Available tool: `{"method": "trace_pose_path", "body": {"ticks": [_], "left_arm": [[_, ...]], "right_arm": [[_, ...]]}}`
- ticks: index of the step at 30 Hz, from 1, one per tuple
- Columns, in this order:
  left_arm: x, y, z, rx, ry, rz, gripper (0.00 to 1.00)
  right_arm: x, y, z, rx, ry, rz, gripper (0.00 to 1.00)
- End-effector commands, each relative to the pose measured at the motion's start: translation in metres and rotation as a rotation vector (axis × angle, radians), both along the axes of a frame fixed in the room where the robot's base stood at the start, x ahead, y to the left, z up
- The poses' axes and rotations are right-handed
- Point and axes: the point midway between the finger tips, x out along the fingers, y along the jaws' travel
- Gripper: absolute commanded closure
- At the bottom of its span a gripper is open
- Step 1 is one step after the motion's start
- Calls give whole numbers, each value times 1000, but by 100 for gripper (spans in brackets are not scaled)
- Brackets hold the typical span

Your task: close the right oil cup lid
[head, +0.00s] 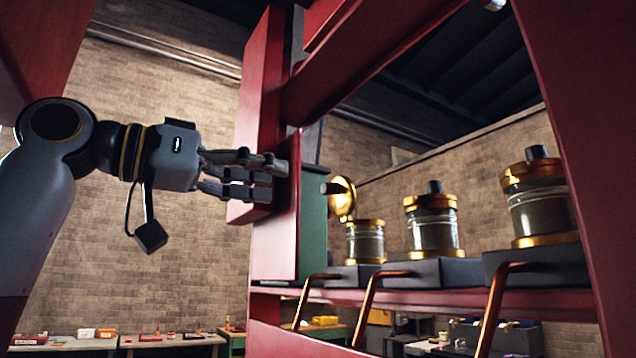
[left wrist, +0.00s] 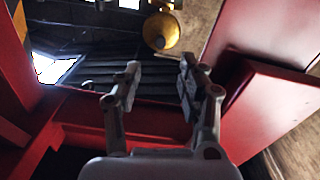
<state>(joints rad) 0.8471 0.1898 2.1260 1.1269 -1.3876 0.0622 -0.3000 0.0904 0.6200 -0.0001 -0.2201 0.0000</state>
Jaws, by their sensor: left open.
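Three glass oil cups with gold fittings stand in a row in the head view. The leftmost cup (head: 366,242) has its gold lid (head: 343,199) open, tilted up on edge with its dark knob pointing left. The middle cup (head: 432,225) and the rightmost cup (head: 540,197) have their lids down. My left gripper (head: 279,179) is open and empty, left of the open lid and a little higher, apart from it. In the left wrist view the gold lid (left wrist: 161,32) shows beyond the open fingertips (left wrist: 160,68). My right gripper is not in view.
A red frame post (head: 275,230) stands beside my left fingers, with a slanting red beam (head: 370,50) above. Dark blocks (head: 432,273) carry the cups, with copper pipes (head: 368,305) in front. Open room lies left of the post; workbenches (head: 170,340) are far below.

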Motion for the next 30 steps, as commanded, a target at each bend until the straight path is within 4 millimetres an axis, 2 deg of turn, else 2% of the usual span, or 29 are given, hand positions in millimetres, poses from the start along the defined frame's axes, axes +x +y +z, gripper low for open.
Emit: {"method": "trace_pose_path", "body": {"ticks": [6,12,18,25,30], "left_arm": [[23,-36,4,-6,4,-5,60],[41,-60,2,-3,4,-2,60],[48,-69,0,0,2,1,60],[49,-70,-1,0,2,1,60],[49,-70,-1,0,2,1,81]], "right_arm": [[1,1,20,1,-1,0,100],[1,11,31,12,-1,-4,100],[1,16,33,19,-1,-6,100],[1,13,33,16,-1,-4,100],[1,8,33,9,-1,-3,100]]}}
